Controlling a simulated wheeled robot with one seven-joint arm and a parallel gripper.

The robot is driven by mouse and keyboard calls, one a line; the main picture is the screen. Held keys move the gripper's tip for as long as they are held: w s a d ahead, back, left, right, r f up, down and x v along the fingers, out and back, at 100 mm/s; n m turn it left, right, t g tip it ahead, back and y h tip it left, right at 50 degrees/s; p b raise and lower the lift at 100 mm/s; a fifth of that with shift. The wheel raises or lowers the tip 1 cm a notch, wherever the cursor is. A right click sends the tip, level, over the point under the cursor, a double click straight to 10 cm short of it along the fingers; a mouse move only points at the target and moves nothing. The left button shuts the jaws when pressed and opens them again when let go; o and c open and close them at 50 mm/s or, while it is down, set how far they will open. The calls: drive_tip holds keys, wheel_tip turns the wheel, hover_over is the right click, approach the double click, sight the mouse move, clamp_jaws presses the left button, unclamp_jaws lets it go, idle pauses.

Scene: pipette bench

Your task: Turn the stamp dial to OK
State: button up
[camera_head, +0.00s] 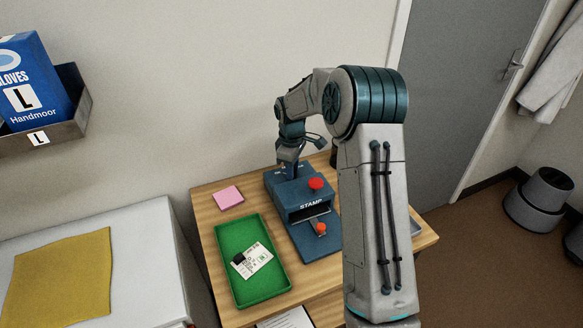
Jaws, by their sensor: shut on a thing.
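The blue stamp machine (294,197) stands on the wooden table, with the word STAMP on its front, a red button on top and an orange-red knob low at the front. My gripper (290,174) points down at the rear top of the machine, seen small and from a distance. It is shut on the stamp dial there. The dial itself is hidden by the fingers, and its markings and setting cannot be read.
A green tray (236,297) holding a printed card and a small black object sits left of the machine. A pink pad (228,197) lies behind the tray. My arm covers the table's right part. A wall is close behind.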

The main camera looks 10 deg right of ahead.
drive_tip(key=shift+r+n, duration=0.1)
drive_tip(key=shift+n, duration=1.1)
drive_tip(key=o, duration=1)
wheel_tip(320, 180, up, 8)
drive_tip(key=p, duration=0.5)
drive_tip(key=shift+s+a+p, duration=0.1)
drive_tip(key=shift+a+p, duration=0.05)
drive_tip(key=shift+p, duration=0.2)
drive_tip(key=shift+r, duration=0.1)
